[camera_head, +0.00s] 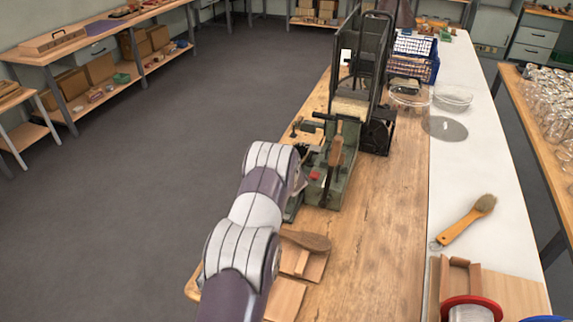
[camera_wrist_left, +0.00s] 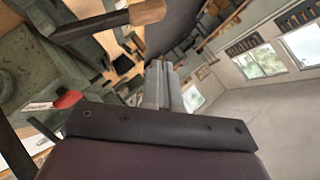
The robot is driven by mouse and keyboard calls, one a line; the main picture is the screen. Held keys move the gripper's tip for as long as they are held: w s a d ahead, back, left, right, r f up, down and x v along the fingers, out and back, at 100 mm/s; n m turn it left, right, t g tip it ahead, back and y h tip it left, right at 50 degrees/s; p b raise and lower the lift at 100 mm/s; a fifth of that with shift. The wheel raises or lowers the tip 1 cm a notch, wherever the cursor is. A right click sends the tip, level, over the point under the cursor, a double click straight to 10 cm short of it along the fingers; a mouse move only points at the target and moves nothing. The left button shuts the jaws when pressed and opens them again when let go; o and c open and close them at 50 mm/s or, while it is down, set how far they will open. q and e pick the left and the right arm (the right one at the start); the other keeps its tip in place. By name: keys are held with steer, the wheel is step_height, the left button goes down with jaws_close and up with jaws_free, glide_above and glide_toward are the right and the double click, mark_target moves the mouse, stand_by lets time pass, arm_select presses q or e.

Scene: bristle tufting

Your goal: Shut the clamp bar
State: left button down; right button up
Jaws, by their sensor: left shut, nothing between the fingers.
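A green tufting machine (camera_head: 344,188) stands on the wooden bench. A dark lever with a wooden handle (camera_head: 336,151) rises upright from it; I take this for the clamp bar. In the left wrist view, a dark bar (camera_wrist_left: 90,26) with a wooden end (camera_wrist_left: 148,11) lies across the upper left, apart from my fingers. A red part (camera_head: 315,175) sits on the machine and also shows in the left wrist view (camera_wrist_left: 67,99). My left gripper (camera_wrist_left: 164,68) is shut and empty, beside the machine's left side; in the head view my forearm and wrist mostly hide it. My right gripper is out of view.
Behind the machine stands a tall dark frame (camera_head: 361,60). Glass dishes (camera_head: 453,97) and a blue crate (camera_head: 416,58) are at the back right. A brush (camera_head: 467,220) lies on the white strip. Wooden pieces (camera_head: 303,262) lie near my forearm. The bench right of the machine is clear.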

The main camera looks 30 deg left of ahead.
arm_select(q)
steer(key=s+a+f+n+h+b, duration=0.1)
steer(key=a+f+n+h+b, duration=0.2)
steer(key=b, duration=1.8)
steer(key=a+f+h, duration=0.2)
steer(key=a+f, duration=0.2)
steer(key=f, duration=0.1)
steer(key=shift+s+f, duration=0.3)
steer(key=shift+s, duration=0.1)
steer(key=shift+f+b, duration=0.15)
steer(key=shift+b, duration=0.15)
steer(key=s+d+r+p, duration=0.1)
steer(key=s+r, duration=0.6)
steer(key=r, duration=0.4)
steer(key=shift+d+r+t, duration=0.3)
steer(key=shift+d+r, duration=0.05)
